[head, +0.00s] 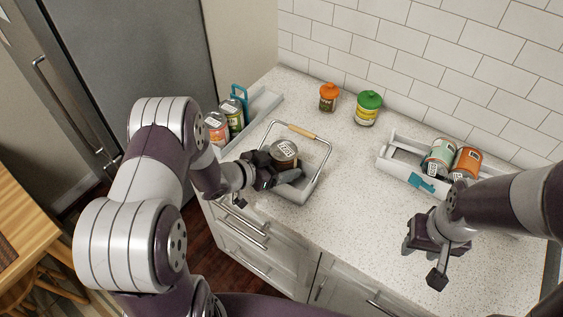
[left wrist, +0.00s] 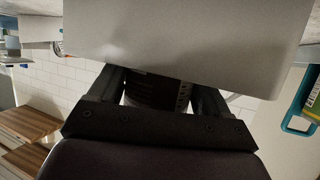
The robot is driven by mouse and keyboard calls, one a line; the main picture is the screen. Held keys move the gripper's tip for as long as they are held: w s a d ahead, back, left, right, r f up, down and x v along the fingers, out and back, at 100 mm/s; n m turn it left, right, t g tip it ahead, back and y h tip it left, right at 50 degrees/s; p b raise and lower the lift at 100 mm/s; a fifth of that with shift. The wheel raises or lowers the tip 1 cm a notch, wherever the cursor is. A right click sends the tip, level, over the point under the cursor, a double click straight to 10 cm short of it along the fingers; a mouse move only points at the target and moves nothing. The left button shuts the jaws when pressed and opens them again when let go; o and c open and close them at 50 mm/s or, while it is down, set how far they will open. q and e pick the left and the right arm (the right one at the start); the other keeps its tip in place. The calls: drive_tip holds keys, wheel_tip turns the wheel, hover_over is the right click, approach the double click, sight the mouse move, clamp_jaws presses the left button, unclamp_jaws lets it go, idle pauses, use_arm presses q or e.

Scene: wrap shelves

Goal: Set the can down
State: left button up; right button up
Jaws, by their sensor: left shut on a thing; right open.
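A dark brown can (head: 285,153) with a pale lid is in my left gripper (head: 272,170). In the head view it is over or inside a small grey basket (head: 305,188) with a wooden-gripped wire handle; I cannot tell whether it touches the bottom. My left gripper is shut on the can from the left side. In the left wrist view the dark can (left wrist: 155,92) shows between the fingers, and a large pale surface covers the upper part of that view. My right gripper (head: 425,262) is open and empty above the counter at the right.
A shelf tray (head: 262,107) with several cans stands at the left. Another tray (head: 393,163) holds a green can (head: 438,156) and an orange can (head: 466,162) at the right. Jars with orange (head: 328,97) and green (head: 367,107) lids stand at the back. The middle counter is clear.

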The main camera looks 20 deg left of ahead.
use_arm(q)
drive_tip(key=shift+f+b, duration=0.3)
drive_tip(key=shift+f, duration=0.15)
drive_tip(key=o, duration=1.2)
drive_tip(key=shift+f, duration=0.1)
drive_tip(key=shift+o, duration=0.2)
drive_tip(key=shift+s, duration=0.1)
drive_tip(key=shift+r+p, duration=0.3)
drive_tip(key=s+a+r+n+g+y, duration=0.2)
drive_tip(key=s+a+r+y, duration=0.1)
drive_tip(key=a+y, duration=0.15)
drive_tip(key=s+a+r+n+g+y, duration=0.1)
drive_tip(key=s+a+r+n+y, duration=0.1)
drive_tip(key=s+a+r+y, duration=0.3)
drive_tip(key=s+d+n+g, duration=0.3)
drive_tip(key=s+d+g, duration=0.2)
drive_tip(key=s, duration=0.5)
drive_tip(key=shift+s+d+r+n+g+h, duration=0.2)
drive_tip(key=shift+s+n+g+h, duration=0.25)
drive_tip(key=shift+g, duration=0.15)
